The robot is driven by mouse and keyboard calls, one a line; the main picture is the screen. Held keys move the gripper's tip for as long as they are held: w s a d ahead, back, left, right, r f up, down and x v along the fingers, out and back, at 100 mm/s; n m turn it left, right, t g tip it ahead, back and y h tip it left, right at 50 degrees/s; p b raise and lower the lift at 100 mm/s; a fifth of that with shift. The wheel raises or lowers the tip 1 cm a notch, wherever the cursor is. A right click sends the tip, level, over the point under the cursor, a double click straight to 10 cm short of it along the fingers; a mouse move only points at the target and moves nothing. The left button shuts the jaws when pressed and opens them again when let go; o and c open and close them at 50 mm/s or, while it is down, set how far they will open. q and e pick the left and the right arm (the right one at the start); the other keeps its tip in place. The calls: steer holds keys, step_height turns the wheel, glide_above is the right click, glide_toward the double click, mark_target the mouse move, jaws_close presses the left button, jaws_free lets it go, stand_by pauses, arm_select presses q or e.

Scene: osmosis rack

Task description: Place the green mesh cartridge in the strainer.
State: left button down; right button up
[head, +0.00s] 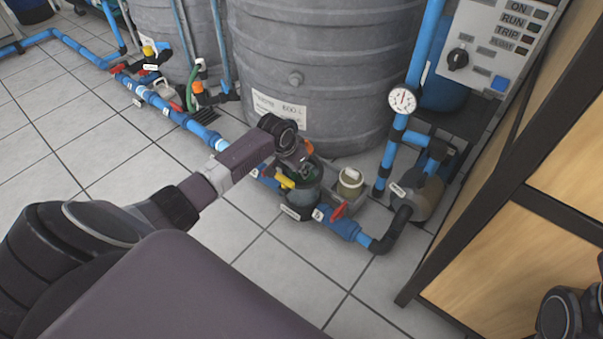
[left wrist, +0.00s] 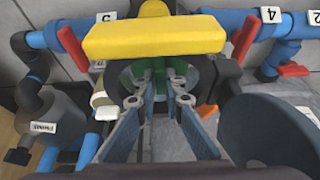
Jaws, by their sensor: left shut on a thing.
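In the head view my left gripper (head: 303,168) is over the strainer (head: 302,196), a greyish bowl set in the low blue pipe. In the left wrist view the gripper's fingers (left wrist: 157,85) are shut on the green mesh cartridge (left wrist: 179,72), mostly hidden by the fingers and a yellow bar. A bit of the green also shows below the gripper in the head view (head: 309,171). The cartridge is at the strainer's mouth; I cannot tell how deep it sits. The yellow bar (left wrist: 155,36) crosses close above the fingers. My right gripper is not shown.
A cream cup (head: 351,180) stands right of the strainer. Red valve handles (head: 338,212) stick out along the blue pipe (head: 345,228). The large grey tank (head: 320,80) rises close behind. A pump (head: 424,190) and wooden cabinet (head: 500,250) stand to the right. The tiled floor in front is clear.

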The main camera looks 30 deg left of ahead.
arm_select(q)
steer(key=c, duration=2)
jaws_free()
steer(key=shift+c, duration=0.2)
